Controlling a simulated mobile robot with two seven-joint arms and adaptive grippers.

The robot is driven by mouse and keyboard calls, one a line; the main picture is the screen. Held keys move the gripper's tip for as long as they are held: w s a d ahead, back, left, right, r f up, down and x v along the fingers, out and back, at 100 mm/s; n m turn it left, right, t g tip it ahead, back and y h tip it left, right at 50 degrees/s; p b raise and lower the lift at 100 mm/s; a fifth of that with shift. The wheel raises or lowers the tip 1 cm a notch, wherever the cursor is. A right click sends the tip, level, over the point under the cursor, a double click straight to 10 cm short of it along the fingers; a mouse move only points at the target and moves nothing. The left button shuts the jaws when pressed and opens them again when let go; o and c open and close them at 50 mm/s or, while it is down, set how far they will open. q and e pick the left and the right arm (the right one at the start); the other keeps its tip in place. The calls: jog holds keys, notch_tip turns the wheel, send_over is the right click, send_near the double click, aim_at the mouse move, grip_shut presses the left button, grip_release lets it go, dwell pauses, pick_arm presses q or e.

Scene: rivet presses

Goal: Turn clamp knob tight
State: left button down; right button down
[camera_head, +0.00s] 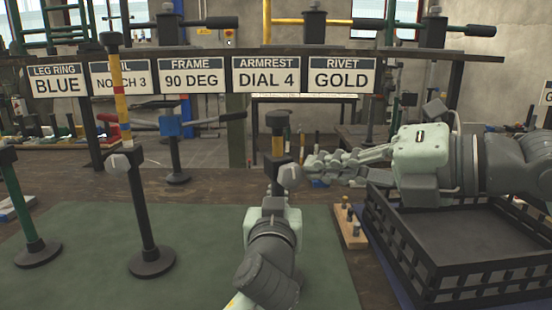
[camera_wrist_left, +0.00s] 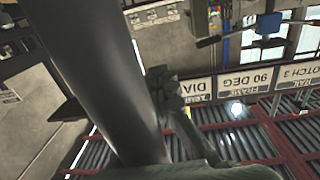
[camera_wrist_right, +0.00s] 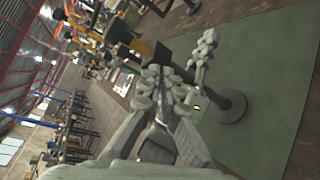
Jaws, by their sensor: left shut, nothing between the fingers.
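A clamp post with a black cap (camera_head: 277,119) stands at the middle of the head view. A round grey knob (camera_head: 290,176) shows on its right side. My right gripper (camera_head: 308,165) comes in from the right, its fingertips beside the knob; contact and finger gap are unclear. The right wrist view shows my right fingers (camera_wrist_right: 160,75) close together. My left gripper, shut and empty, rises from below in front of the post; its fingers show in the right wrist view (camera_wrist_right: 206,42). A dark post (camera_wrist_left: 105,70) fills much of the left wrist view.
A second post with a knob (camera_head: 118,162) stands left on the green mat (camera_head: 210,275), with a green post (camera_head: 25,205) farther left. A black crate (camera_head: 455,290) is at right. A wooden block with pegs (camera_head: 349,228) lies beside it. Signs (camera_head: 266,76) hang behind.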

jog(key=s+d, duration=0.1)
jog(key=s, duration=0.1)
jog(key=s+d, duration=0.2)
jog(key=s, duration=0.1)
jog(key=shift+d+r, duration=0.15)
jog(key=shift+d, duration=0.05)
dwell(0.5)
pick_arm(q)
jog(key=c, duration=1.8)
grip_release()
pick_arm(e)
jog(key=shift+w, duration=0.1)
